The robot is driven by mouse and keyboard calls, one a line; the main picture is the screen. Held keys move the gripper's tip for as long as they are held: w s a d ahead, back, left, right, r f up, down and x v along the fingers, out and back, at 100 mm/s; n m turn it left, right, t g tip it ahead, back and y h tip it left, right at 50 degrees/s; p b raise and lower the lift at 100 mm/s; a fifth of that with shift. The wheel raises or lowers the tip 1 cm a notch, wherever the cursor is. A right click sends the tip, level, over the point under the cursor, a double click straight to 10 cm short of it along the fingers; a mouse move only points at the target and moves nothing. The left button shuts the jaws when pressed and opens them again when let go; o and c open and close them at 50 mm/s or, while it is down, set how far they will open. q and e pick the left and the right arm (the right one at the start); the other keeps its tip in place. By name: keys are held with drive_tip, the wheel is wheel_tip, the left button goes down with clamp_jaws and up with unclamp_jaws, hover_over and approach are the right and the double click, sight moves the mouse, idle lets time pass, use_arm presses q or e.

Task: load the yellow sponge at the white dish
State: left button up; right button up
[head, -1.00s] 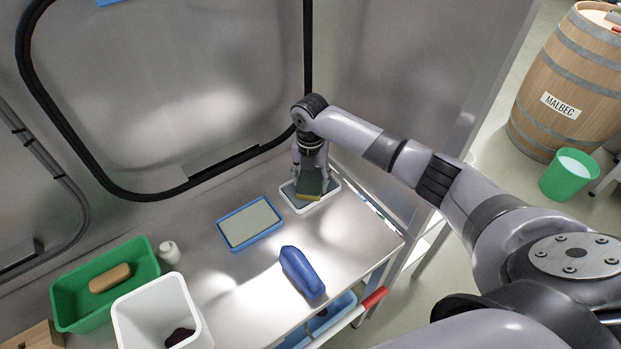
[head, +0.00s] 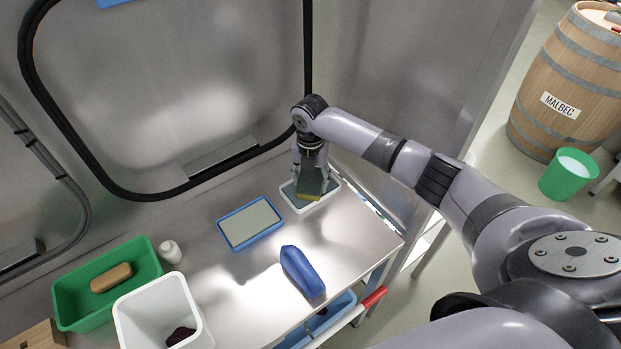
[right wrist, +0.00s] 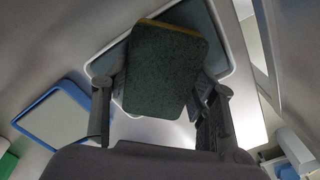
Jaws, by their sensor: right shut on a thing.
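The yellow sponge (head: 309,194) has a dark green scouring face, and a yellow edge shows at its lower side. My right gripper (head: 311,180) is shut on the sponge and holds it over the white dish (head: 325,201). In the right wrist view the sponge (right wrist: 168,70) sits between the two fingers (right wrist: 160,92), its green face toward the camera. The white dish (right wrist: 228,35) shows behind it, with a blue-grey inside. I cannot tell whether the sponge touches the dish floor. My left gripper is not in view.
A blue-rimmed tray (head: 224,237) lies left of the dish, and a blue object (head: 302,271) lies in front. A green bin (head: 72,316) with a brown block, a small white bottle (head: 171,251) and a white bin (head: 124,322) stand at left. A steel wall rises close behind.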

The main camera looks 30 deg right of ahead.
sight(311, 180)
wheel_tip(311, 180, up, 7)
drive_tip(key=p, duration=0.7)
idle(0.3)
idle(0.7)
